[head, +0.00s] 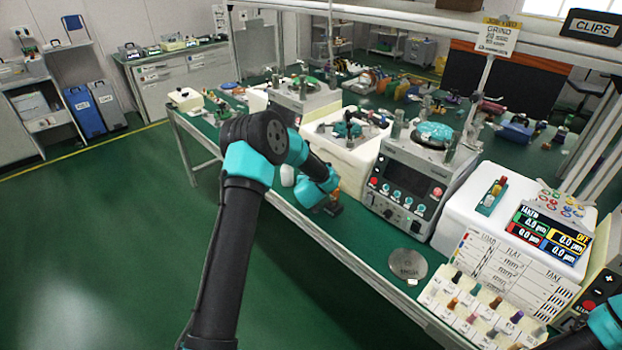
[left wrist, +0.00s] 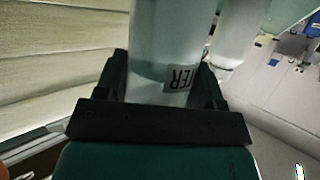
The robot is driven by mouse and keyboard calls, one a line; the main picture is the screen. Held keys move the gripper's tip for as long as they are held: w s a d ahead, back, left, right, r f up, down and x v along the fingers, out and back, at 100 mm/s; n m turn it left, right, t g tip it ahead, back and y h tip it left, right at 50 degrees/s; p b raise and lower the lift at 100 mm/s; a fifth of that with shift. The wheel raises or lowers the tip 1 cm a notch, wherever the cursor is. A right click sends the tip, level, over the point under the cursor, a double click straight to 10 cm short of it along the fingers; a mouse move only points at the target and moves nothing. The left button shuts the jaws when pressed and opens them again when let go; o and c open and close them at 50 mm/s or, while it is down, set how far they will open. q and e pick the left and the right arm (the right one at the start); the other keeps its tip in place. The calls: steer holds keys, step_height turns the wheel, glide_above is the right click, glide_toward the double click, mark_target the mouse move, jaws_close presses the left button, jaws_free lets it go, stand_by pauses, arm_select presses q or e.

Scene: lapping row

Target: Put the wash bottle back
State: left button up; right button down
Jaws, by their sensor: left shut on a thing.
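The wash bottle (left wrist: 165,45) is a pale, translucent bottle with a white label that reads upside down in the left wrist view. My left gripper (left wrist: 165,85) is shut around its body, one finger on each side. The bottle's far end runs out of the top of that view. In the head view my left arm reaches over the bench, and its wrist hides the jaws and the held bottle. My right gripper is out of view; only a bit of my right arm shows at the lower right corner.
A second pale bottle (left wrist: 240,35) is close behind the held one. In the head view, a grey control box (head: 410,185) stands right of my left wrist. A round metal plate (head: 407,264) lies on the green bench (head: 345,245). A rack of coloured-top bottles (head: 475,315) is at lower right.

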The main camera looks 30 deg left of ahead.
arm_select(q)
steer(key=o, duration=1.1)
steer(key=shift+f, duration=0.1)
steer(key=shift+r, duration=0.2)
steer(key=v, duration=1.2)
steer(key=shift+f, duration=0.1)
